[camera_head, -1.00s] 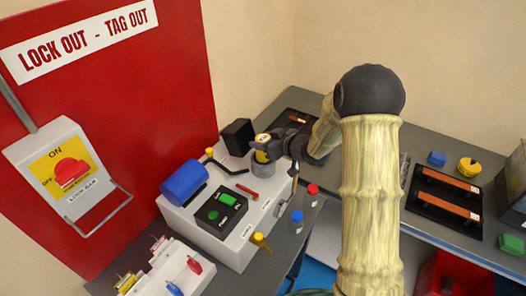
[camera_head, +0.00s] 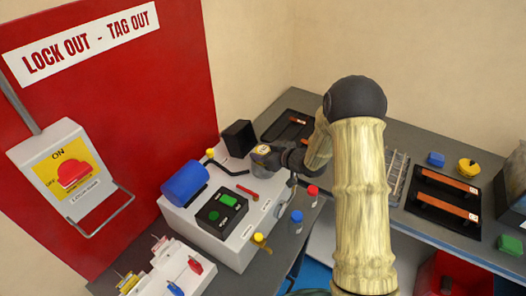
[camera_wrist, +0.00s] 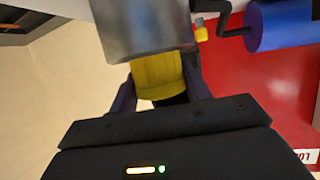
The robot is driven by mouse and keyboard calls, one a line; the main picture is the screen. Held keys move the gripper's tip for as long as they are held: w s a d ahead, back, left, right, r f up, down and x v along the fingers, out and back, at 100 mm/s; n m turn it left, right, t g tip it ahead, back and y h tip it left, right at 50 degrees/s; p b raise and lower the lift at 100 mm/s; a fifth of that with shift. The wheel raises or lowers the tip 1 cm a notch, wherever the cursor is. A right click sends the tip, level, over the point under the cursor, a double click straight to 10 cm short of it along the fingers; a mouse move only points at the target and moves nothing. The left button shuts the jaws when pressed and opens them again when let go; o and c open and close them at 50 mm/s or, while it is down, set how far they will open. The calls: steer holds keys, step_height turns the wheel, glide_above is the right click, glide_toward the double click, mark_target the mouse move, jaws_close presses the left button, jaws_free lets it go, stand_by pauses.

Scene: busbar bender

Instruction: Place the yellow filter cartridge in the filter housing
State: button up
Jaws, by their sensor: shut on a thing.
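The yellow filter cartridge (camera_wrist: 157,75) is between the two fingers of my gripper (camera_wrist: 160,92) in the wrist view, which looks upside down. My gripper is shut on it. The grey cylindrical filter housing (camera_wrist: 140,25) fills the top of that view, directly below the cartridge in the room. The housing wall covers the cartridge's lower end, and I cannot tell how deep it sits inside. In the head view my gripper (camera_head: 283,155) reaches in from the right at the housing (camera_head: 262,160), on the white machine; only the cartridge's pale top (camera_head: 262,149) shows there.
A yellow-knobbed lever (camera_head: 210,153) is just left of the housing. The red lockout board (camera_head: 120,120) rises behind.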

steer(key=o, duration=1.1)
steer(key=shift+w+d+f, duration=0.1)
steer(key=shift+d, duration=0.1)
steer(key=b+v, duration=0.2)
steer(key=v, duration=1)
